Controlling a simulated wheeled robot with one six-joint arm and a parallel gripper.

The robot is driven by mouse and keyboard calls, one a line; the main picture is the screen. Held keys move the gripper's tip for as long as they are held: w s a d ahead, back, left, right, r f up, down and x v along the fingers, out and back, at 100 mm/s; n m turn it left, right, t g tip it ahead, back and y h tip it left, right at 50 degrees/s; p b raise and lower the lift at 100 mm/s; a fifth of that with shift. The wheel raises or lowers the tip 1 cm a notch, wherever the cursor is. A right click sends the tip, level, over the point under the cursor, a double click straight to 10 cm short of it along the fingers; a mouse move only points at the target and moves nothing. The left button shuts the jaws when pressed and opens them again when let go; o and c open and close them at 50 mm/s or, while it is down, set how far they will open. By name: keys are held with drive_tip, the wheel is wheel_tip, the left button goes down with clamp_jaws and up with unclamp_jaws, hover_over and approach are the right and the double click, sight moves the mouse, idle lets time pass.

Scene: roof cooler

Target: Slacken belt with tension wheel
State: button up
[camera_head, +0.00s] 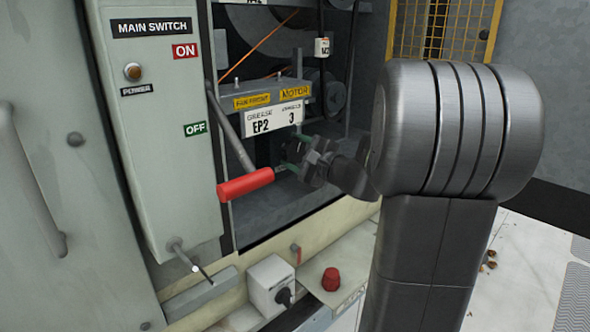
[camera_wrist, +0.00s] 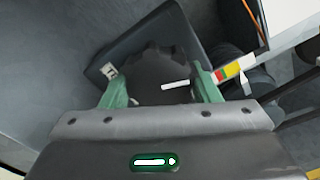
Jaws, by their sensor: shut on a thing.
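The tension wheel (camera_wrist: 152,64) is a dark, lobed knob with a white pointer mark, in the wrist view. The green fingers of my gripper (camera_wrist: 160,92) stand on either side of it and are shut on it. In the head view my gripper (camera_head: 293,158) reaches into the open cabinet bay below the motor label (camera_head: 294,93); the wheel is hard to make out there. A dark belt (camera_head: 351,62) appears to run by the pulleys at the back, partly hidden.
A lever with a red grip (camera_head: 245,184) juts out left of my gripper. The main switch panel (camera_head: 160,130) stands at the left. A grey switch box (camera_head: 270,285) and a red knob (camera_head: 331,279) sit on the ledge below. An orange line (camera_head: 262,46) crosses the bay.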

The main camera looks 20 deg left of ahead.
drive_tip(key=shift+n+b, duration=1)
drive_tip(key=shift+b, duration=0.3)
drive_tip(key=o, duration=1)
drive_tip(key=v, duration=1.3)
drive_tip(key=shift+s+d, duration=0.1)
drive_tip(key=shift+d, duration=0.25)
drive_tip(key=shift+a, duration=0.1)
drive_tip(key=x, duration=1.3)
drive_tip(key=shift+a, duration=0.35)
